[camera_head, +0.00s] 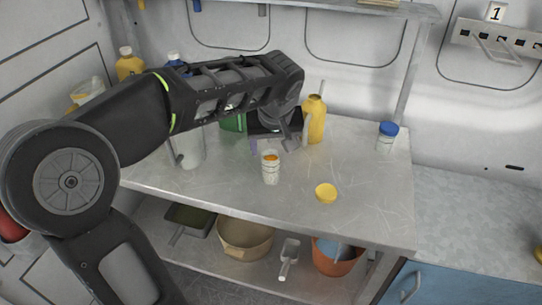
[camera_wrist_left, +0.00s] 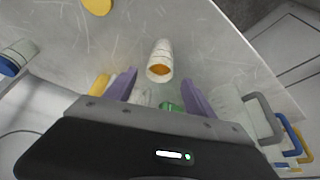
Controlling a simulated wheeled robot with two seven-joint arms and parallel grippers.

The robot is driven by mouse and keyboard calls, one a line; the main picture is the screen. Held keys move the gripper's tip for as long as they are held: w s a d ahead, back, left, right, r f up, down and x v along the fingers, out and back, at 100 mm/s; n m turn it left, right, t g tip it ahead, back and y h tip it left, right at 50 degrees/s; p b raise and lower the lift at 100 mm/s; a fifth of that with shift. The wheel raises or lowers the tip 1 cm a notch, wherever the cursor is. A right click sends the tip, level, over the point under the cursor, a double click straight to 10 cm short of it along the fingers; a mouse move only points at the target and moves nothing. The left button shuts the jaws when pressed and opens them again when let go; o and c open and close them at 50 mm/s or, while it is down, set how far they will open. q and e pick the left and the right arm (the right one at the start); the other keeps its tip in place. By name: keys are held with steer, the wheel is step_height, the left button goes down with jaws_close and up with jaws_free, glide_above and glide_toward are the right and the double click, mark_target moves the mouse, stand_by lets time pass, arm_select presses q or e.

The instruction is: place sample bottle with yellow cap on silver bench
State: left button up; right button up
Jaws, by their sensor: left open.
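A small white bottle (camera_head: 270,174) with an orange-yellow top stands upright on the silver bench (camera_head: 220,195). I cannot tell whether the orange is a cap or contents. In the left wrist view the same bottle (camera_wrist_left: 159,54) lies just beyond and between the fingertips, clear of both. A loose round yellow cap (camera_head: 326,193) lies on the bench to its right. My left gripper (camera_head: 272,142) is behind the bottle, with its arm reaching over the bench from the left. Its purple fingers (camera_wrist_left: 160,84) are spread and nothing is held. My right gripper is not in view.
A yellow bottle (camera_head: 316,122) stands right of my gripper, and a white jar with a blue cap (camera_head: 387,138) stands at the right end. A green object (camera_head: 232,122) is partly hidden behind my arm. Bowls (camera_head: 243,240) sit on the shelf below. The bench front is mostly clear.

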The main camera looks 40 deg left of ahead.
arm_select(q)
steer(key=shift+v, duration=1.65)
